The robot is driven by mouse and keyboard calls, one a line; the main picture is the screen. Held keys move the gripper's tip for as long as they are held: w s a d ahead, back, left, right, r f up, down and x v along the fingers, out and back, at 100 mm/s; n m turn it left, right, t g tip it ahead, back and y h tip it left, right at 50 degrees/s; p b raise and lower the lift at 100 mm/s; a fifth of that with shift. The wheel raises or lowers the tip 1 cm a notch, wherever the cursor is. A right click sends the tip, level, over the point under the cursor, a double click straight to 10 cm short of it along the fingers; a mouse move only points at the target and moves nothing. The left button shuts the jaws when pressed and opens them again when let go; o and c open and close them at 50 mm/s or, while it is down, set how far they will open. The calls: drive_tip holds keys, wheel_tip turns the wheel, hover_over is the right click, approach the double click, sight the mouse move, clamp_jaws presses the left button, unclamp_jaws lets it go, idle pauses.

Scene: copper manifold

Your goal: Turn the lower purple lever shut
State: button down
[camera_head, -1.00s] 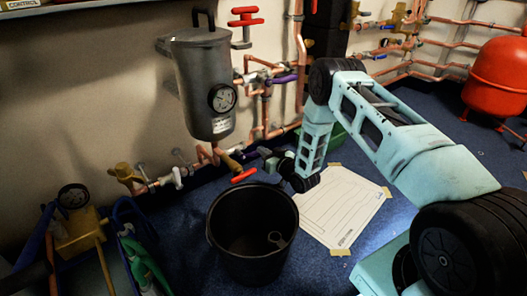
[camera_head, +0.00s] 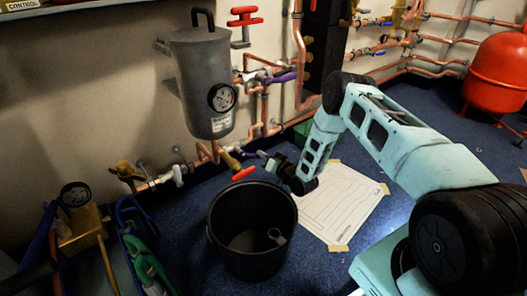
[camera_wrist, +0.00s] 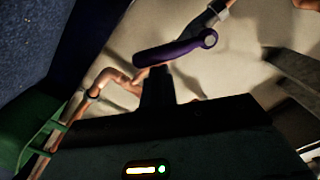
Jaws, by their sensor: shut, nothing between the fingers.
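The lower purple lever (camera_head: 246,153) shows small in the head view, low on the copper pipework beside the brass end of a pipe. In the wrist view a purple lever (camera_wrist: 172,51) lies across the upper middle, with its round pivot end to the right. I take it to be the lower one. My gripper (camera_head: 262,155) is just right of the lower lever in the head view. In the wrist view my gripper (camera_wrist: 157,72) is shut and empty, its dark fingertips just below the lever's left half. I cannot tell whether they touch it.
Another purple lever (camera_head: 283,77) sits higher on the pipes. A red-handled valve (camera_head: 244,174) lies low near my gripper. A black bucket (camera_head: 226,250) stands below, with a white sheet (camera_head: 345,205) on the blue floor. A grey tank (camera_head: 203,85) hangs on the wall.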

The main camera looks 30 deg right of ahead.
drive_tip(key=a+f+m, duration=0.1)
drive_tip(key=m, duration=0.1)
drive_tip(key=f+m, duration=0.1)
drive_tip(key=m, duration=0.1)
drive_tip(key=a+f+m, duration=0.1)
drive_tip(key=f+m, duration=0.1)
drive_tip(key=m, duration=0.1)
drive_tip(key=shift+s+a, duration=0.25)
drive_tip(key=shift+a, duration=0.1)
drive_tip(key=shift+a+f, duration=0.1)
idle(0.6)
